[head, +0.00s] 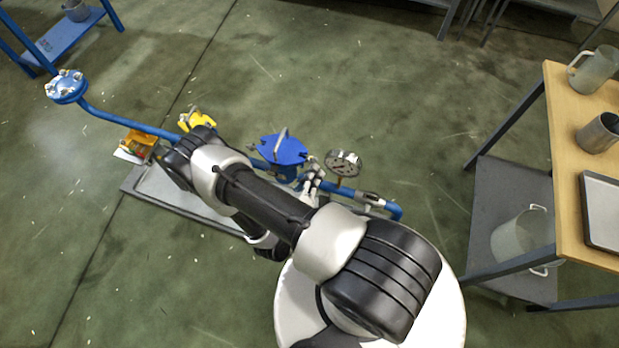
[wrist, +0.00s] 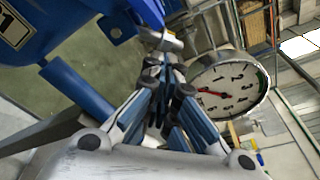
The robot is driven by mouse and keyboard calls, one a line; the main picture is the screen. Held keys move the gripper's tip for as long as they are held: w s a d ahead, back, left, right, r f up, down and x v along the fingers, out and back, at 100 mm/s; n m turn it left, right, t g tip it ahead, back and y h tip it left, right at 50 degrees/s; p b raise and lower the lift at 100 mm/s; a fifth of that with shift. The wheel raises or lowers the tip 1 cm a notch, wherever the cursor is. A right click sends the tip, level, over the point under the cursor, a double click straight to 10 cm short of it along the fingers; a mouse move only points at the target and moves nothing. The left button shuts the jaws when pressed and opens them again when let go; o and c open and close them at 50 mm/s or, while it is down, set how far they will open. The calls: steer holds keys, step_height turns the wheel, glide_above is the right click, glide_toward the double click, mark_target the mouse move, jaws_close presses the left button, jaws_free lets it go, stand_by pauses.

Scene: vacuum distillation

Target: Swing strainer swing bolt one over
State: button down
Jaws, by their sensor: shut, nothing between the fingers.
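The blue strainer (head: 285,172) stands in the blue pipe run, with a flat blue lid (head: 278,150) and an upright handle on top. In the wrist view its blue body (wrist: 60,25) fills the upper left, with a label reading 1. My gripper (head: 311,172) is just right of the strainer, between it and the gauge. In the wrist view my gripper (wrist: 160,65) is shut and empty. A small metal piece, perhaps swing bolt one (wrist: 162,40), shows just beyond the fingertips. I cannot tell whether they touch.
A round pressure gauge (head: 343,162) stands close right of my gripper; its dial (wrist: 228,88) is large in the wrist view. A yellow fitting (head: 197,119) sits further left on the pipe (head: 140,126). A wooden-topped bench (head: 560,130) stands at the right. The floor behind the pipe is clear.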

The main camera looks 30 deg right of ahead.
steer(key=shift+w+a+r+p, duration=0.15)
steer(key=shift+w+a+r, duration=0.15)
steer(key=shift+r, duration=0.3)
steer(key=shift+w+a+r+p, duration=0.2)
steer(key=shift+w+r, duration=0.1)
steer(key=shift+r, duration=0.25)
steer(key=shift+w+a+r+p, duration=0.15)
steer(key=shift+w+a+r, duration=0.15)
steer(key=shift+r, duration=0.3)
steer(key=shift+w, duration=0.1)
